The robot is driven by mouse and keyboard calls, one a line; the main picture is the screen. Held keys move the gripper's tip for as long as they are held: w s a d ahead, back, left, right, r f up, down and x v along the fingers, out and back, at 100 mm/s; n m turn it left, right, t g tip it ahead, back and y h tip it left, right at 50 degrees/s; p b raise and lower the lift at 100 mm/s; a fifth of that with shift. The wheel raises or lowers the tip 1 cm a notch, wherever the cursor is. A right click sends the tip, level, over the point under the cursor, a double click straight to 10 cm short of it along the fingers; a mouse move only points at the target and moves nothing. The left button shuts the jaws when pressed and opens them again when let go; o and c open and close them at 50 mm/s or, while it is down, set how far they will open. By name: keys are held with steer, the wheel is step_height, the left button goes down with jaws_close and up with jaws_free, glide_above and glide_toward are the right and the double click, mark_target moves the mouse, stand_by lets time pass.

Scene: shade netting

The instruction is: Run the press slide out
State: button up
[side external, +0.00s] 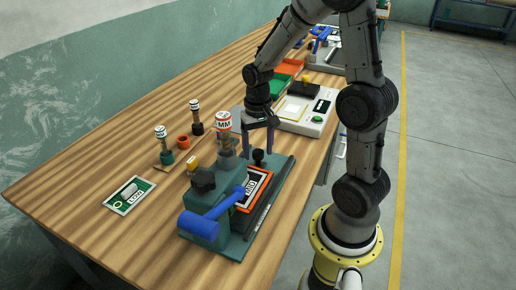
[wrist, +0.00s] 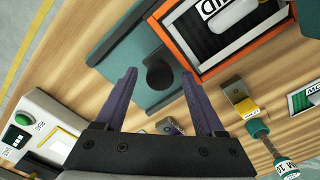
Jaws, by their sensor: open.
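The teal press (side external: 203,229) stands near the table's right edge, with a blue lever (side external: 215,212). Its slide carries an orange-framed plate (side external: 258,188), which also shows at the top of the wrist view (wrist: 228,62). A dark round knob (side external: 259,157) sits at the slide's far end; it also shows in the wrist view (wrist: 160,75). My gripper (side external: 258,150) is open at this knob, pointing down. In the wrist view, my gripper's fingers (wrist: 159,74) appear on either side of the knob, with gaps on both sides. I cannot tell their exact height against it.
A white device with a green button (side external: 318,119) stands beyond my gripper. Bare wood is at the front left.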

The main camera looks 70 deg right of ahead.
jaws_close()
stand_by(1.4)
